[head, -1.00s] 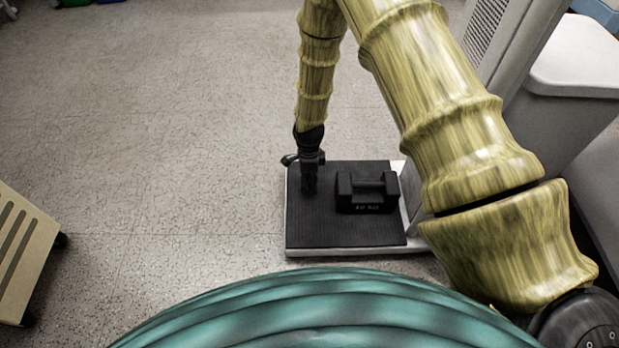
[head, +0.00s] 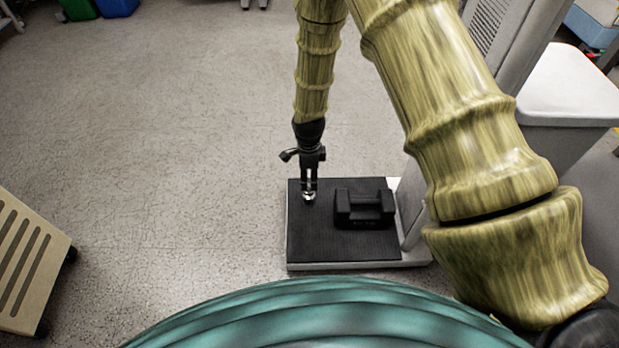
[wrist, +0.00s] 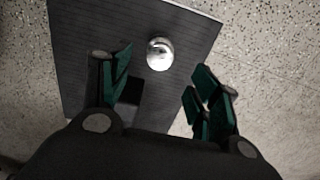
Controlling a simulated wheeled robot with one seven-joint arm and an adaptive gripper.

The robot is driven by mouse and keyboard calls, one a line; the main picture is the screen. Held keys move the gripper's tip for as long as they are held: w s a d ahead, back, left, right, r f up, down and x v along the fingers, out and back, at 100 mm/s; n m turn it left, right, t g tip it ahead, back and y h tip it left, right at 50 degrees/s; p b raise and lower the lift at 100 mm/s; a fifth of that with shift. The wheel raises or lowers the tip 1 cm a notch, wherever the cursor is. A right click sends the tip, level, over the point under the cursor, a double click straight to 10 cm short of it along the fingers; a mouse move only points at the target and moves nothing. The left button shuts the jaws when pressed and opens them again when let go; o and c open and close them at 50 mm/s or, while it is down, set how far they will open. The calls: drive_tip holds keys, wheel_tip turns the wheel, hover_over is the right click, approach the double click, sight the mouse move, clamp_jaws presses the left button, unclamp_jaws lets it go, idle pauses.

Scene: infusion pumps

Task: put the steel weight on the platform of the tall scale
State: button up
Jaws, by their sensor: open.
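The steel weight (wrist: 160,54) is a small shiny knobbed piece. In the wrist view it stands on the black ribbed platform (wrist: 75,30) of the scale, near one edge. It also shows in the head view as a small bright spot (head: 309,197) at my gripper's tips. My gripper (wrist: 163,90) is open, its green-padded fingers spread apart, with the weight beyond them and clear of both. In the head view my gripper (head: 310,186) hangs over the left part of the platform (head: 320,245).
A black block-shaped weight with a handle (head: 364,208) sits on the platform's right side. The scale's column (head: 408,215) rises at the right, near a white-lidded bin (head: 570,85). A beige slatted cart (head: 25,265) stands at the left. Open floor lies left of the scale.

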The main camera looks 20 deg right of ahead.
drive_tip(key=shift+r, duration=0.35)
drive_tip(key=s+f+n, duration=0.3)
drive_tip(key=s, duration=0.3)
drive_tip(key=s+d+f+n, duration=0.1)
drive_tip(key=s+f+n, duration=0.2)
drive_tip(key=s, duration=0.4)
drive_tip(key=s+d+f+n, duration=0.1)
drive_tip(key=s+f+n, duration=0.2)
drive_tip(key=s+n, duration=0.2)
drive_tip(key=shift+s, duration=1.05)
drive_tip(key=s+d+n, duration=0.1)
drive_tip(key=s+n, duration=0.8)
drive_tip(key=s, duration=0.7)
drive_tip(key=shift+d+r+n, duration=0.3)
drive_tip(key=shift+n, duration=0.1)
drive_tip(key=shift+s, duration=0.1)
